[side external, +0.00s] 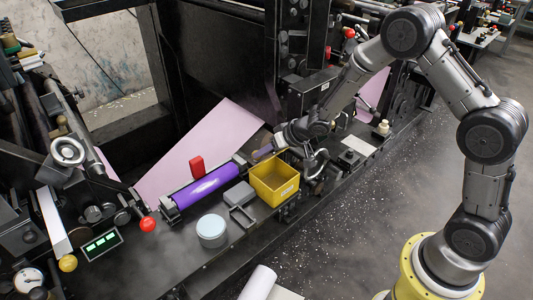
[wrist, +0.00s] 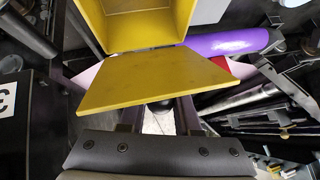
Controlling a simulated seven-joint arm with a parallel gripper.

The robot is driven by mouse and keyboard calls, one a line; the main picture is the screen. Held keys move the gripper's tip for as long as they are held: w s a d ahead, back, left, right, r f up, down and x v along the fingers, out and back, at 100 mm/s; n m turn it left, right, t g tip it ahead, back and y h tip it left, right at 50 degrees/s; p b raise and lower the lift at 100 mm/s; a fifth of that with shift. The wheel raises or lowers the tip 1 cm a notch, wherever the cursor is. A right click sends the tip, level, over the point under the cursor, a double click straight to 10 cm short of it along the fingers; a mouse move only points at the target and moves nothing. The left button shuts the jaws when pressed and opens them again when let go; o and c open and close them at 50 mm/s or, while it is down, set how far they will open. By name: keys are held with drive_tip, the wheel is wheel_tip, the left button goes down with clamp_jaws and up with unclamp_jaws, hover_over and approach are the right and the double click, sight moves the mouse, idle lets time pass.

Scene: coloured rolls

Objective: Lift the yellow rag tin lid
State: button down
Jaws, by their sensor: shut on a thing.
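The yellow tin (side external: 275,187) stands on the machine's ledge in the side view with its inside showing. It also shows at the top of the wrist view (wrist: 142,34). The flat yellow lid (wrist: 150,82) spans the middle of the wrist view, close in front of the fingers and off the tin's opening. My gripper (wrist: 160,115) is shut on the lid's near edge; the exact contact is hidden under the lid. In the side view my gripper (side external: 283,140) is behind and above the tin, and the lid is hard to make out there.
A purple roll (side external: 206,186) lies left of the tin, with a red block (side external: 197,165) behind it. Dark machine frames rise behind.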

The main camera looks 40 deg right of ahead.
drive_tip(key=shift+w+g, duration=0.35)
drive_tip(key=shift+g, duration=0.25)
idle(0.5)
drive_tip(key=c, duration=0.6)
unclamp_jaws()
drive_tip(key=shift+r, duration=0.1)
drive_tip(key=v, duration=1.3)
drive_tip(key=shift+s+d+r, duration=0.1)
drive_tip(key=shift+s+r, duration=0.2)
drive_tip(key=shift+c, duration=0.4)
